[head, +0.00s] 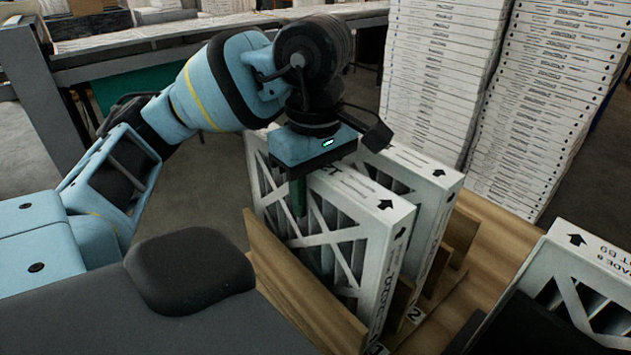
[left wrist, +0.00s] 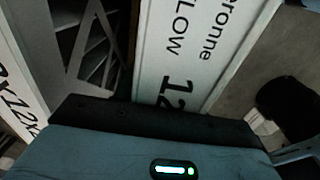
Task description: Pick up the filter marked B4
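Two white-framed filters stand upright in the wooden rack, the near filter (head: 385,245) in the slot labelled 1 and the far filter (head: 440,185) behind it near label 2. A third filter (head: 590,265) stands at the right edge, partly cut off. I cannot read B4 on any of them. My left gripper (head: 305,190) is over the near filter's top edge, with one green finger down along its front face; the other finger is hidden. The left wrist view shows a filter edge (left wrist: 190,50) with large print close to the gripper body.
The wooden rack (head: 290,275) has dividers beside the filters. Tall stacks of white boxes (head: 445,75) stand behind it at the right. A grey metal frame table (head: 170,42) runs along the back left.

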